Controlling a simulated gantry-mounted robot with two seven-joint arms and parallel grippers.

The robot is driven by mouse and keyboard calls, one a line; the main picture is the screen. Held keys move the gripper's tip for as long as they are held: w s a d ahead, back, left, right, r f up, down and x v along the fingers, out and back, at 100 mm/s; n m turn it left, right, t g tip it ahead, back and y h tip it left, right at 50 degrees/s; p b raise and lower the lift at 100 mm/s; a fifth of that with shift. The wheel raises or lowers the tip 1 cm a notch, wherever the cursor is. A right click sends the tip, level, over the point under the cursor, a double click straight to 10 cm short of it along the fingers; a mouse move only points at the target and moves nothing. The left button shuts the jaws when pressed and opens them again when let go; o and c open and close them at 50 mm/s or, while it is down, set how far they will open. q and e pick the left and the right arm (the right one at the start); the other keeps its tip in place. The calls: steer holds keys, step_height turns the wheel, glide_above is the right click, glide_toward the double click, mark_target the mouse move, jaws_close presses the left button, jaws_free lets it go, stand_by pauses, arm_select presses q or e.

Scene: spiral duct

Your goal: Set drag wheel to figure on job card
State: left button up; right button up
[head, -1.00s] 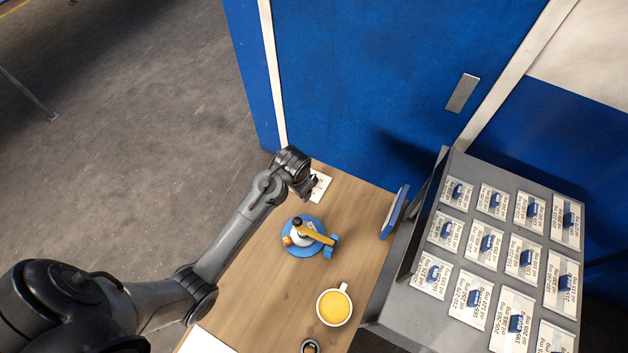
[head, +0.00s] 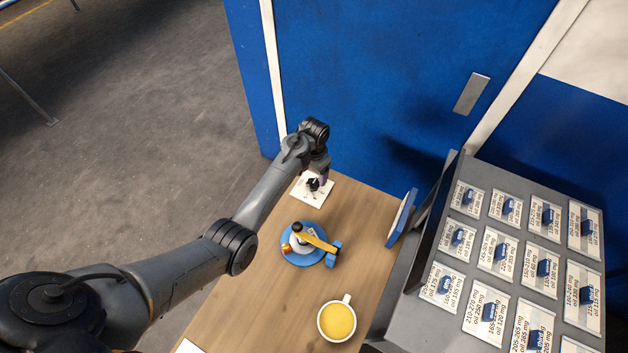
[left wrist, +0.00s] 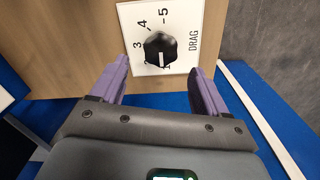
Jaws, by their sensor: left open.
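The drag wheel is a black knob (left wrist: 160,48) on a white plate (left wrist: 185,20) marked DRAG. The figures 3, 4 and 5 show around it; the lower figures are partly hidden by the knob. A white mark shows on the knob, but I cannot tell which figure it points to. My left gripper (left wrist: 160,66) is open, its purple fingers on either side of the knob and apart from it. In the head view, my left gripper (head: 321,176) is just over the plate (head: 318,196). No readable job card shows; a blue-edged panel (head: 401,218) stands edge-on at the right.
A blue round device (head: 303,258) with a yellow arm stands mid-table. A white mug (head: 337,320) of yellow liquid is in front of it. A grey rack (head: 400,310) with labelled pockets is at the right.

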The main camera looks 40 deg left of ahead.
mark_target(314, 183)
arm_select(q)
steer(key=shift+f+b, duration=0.3)
steer(key=shift+f, duration=2.2)
steer(key=c, duration=1)
steer(key=shift+c, duration=0.2)
